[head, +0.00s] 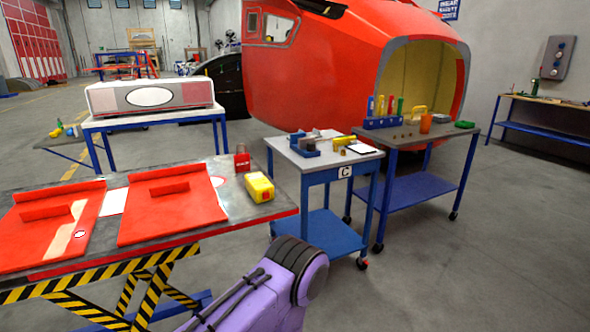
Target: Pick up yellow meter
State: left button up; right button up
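A yellow meter (259,187), a small boxy block with a dark reddish patch on its end, lies near the right end of the grey-topped lift table (228,204). It stands apart from the other things on that table and nothing covers it. Neither my left nor my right gripper is in view.
A red padlock-like item (242,158) stands just behind the meter. Red panels (172,208) cover the table's left and middle. A cart (325,172) marked C and a tool table (410,140) stand to the right. Grey floor (470,270) is clear at lower right.

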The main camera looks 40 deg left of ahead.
aim_at(256, 183)
jog(key=i, duration=2.3)
jog(key=u, duration=1.25)
